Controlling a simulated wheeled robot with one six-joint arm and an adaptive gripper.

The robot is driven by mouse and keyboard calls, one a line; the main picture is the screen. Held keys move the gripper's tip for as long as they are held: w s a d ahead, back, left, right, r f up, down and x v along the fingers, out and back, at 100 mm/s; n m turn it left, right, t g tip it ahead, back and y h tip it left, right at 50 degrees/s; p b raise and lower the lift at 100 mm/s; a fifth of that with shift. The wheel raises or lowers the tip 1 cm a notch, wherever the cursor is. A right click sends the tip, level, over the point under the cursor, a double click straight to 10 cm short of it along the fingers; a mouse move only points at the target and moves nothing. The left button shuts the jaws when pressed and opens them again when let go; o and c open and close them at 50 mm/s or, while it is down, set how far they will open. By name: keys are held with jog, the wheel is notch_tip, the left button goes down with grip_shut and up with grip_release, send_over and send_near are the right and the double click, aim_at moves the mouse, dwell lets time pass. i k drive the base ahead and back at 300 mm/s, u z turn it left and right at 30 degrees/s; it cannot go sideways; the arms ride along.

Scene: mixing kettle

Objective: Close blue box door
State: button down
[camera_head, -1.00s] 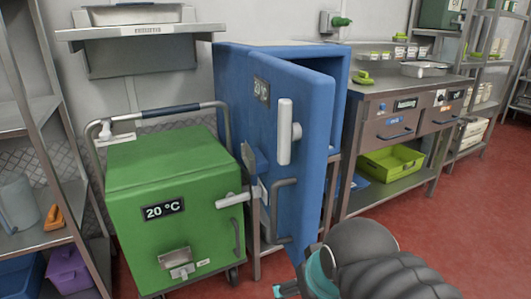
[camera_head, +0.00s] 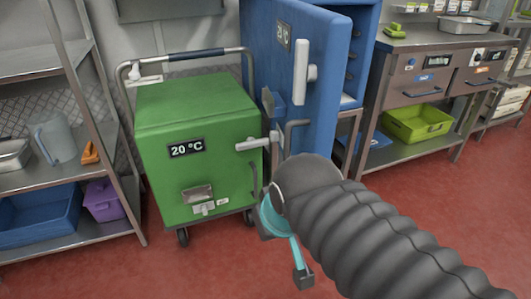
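The blue box (camera_head: 362,72) stands behind and right of the green box, cut off by the top edge. Its blue door (camera_head: 318,95) is open, swung out toward me, with a gap at its right side showing the dark interior with shelf rails. The door has a white upright handle (camera_head: 301,72) and a 20 °C label. My gripper (camera_head: 285,250) is low in the middle, below the door and in front of the green box's right edge. A teal part and one dark fingertip show. My own arm hides the rest, and I cannot tell its opening. I see no contact with the door.
A green wheeled box (camera_head: 200,150) with a push bar stands left of the door, close to it. A metal shelf rack (camera_head: 95,130) is at the left. A steel counter (camera_head: 420,70) with a lime crate (camera_head: 418,122) is at right. Red floor (camera_head: 200,270) in front is clear.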

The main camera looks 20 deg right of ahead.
aim_at(310, 127)
jog(key=u, duration=0.55)
jog(key=k, duration=1.05)
jog(key=z, duration=1.15)
